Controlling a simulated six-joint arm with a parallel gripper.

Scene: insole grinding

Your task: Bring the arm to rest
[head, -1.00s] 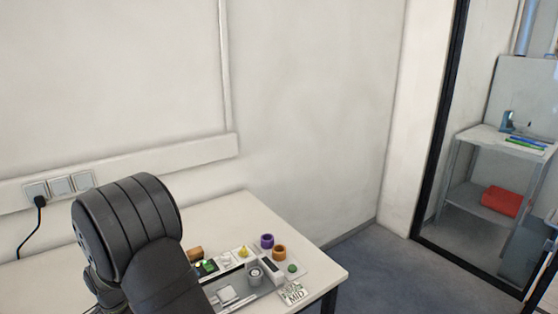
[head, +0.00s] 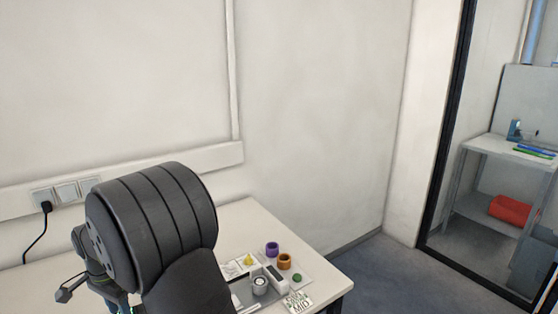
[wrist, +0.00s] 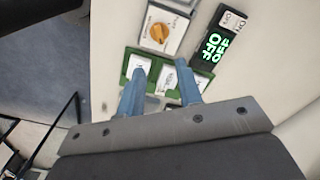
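My dark arm link (head: 150,225) fills the lower left of the head view and hides part of the table. The fingers point toward a pale surface with green-framed pieces (wrist: 166,77) bearing white labels. I cannot tell the distance between fingertips and these pieces. The gripper's fingers cannot be made out in the head view.
The white table (head: 235,215) holds a purple ring (head: 272,249), an orange ring (head: 285,261) and a grey tray. The wrist view shows an orange dial (wrist: 159,32) and a green-lit display (wrist: 217,46). A wall stands behind; a shelf (head: 500,146) is at far right.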

